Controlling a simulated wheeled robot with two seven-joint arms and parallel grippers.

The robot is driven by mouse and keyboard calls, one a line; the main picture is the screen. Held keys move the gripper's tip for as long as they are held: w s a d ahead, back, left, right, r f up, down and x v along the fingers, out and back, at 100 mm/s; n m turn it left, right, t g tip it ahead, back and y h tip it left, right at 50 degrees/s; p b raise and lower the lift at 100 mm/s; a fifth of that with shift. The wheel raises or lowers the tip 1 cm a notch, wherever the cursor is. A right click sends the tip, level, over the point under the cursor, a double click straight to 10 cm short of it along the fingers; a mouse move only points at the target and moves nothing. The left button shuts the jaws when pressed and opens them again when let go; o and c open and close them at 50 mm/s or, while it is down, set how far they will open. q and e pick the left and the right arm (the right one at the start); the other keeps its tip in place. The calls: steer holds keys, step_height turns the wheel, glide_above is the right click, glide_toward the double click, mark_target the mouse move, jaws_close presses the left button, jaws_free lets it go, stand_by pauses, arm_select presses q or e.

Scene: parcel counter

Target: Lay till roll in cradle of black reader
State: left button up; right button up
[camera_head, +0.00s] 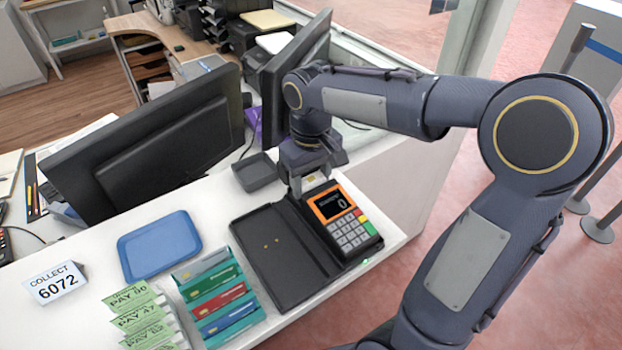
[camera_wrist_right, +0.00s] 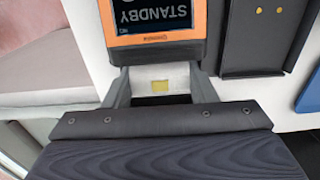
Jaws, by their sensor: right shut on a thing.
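The black reader (camera_head: 345,222) has an orange-framed display showing 0 and a keypad, and stands on the counter's right part. Its screen end (camera_wrist_right: 155,25) shows in the right wrist view. My right gripper (camera_head: 309,181) points down at the reader's far end. It is shut on a white piece with a small yellow patch (camera_wrist_right: 160,80), which looks like the till roll. The roll is close to the reader's far edge; I cannot tell whether it touches. The cradle is not clearly visible, hidden by the gripper and roll. My left gripper is not in view.
A black open tray (camera_head: 275,262) lies directly left of the reader. A small dark tray (camera_head: 256,172) stands behind it. A blue tray (camera_head: 158,246), a card rack (camera_head: 220,300) and a COLLECT sign (camera_head: 57,284) are further left. Monitors (camera_head: 150,145) stand behind.

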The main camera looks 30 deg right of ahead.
mark_target(311, 180)
steer(key=o, duration=1)
steer(key=shift+f, duration=0.1)
steer(key=shift+c, duration=0.2)
step_height(311, 180, up, 12)
steer(key=p, duration=0.1)
